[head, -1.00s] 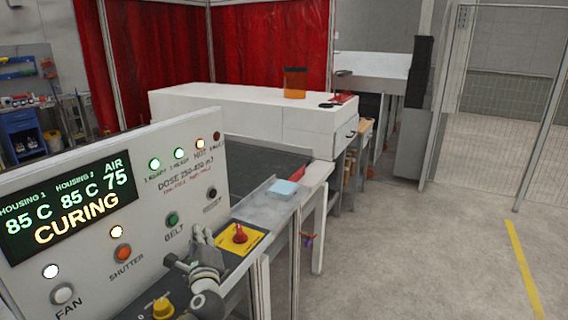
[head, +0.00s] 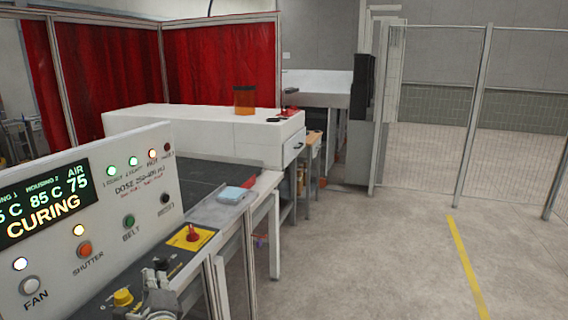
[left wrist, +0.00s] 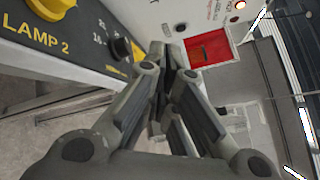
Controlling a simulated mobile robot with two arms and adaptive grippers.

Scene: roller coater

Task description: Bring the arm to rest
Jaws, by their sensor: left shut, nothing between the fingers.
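My left gripper (head: 156,284) shows at the bottom of the head view, in front of the control panel's lower ledge and close to the yellow knob (head: 123,298). In the left wrist view its fingers (left wrist: 168,62) are drawn together with nothing held. That view also shows a yellow knob (left wrist: 50,8) over the label LAMP 2 and a black knob (left wrist: 122,48) beside the fingers. The control panel (head: 100,210) reads CURING, with 85 C for both housings and AIR 75. My right gripper is in neither view.
A red emergency stop (head: 193,233) sits on a yellow plate by the panel. Beyond are a light blue pad (head: 232,195), the dark belt (head: 190,178) and the white housing (head: 200,130) with an amber jar (head: 244,100) on top. The floor (head: 370,250) at right is clear up to the mesh fence.

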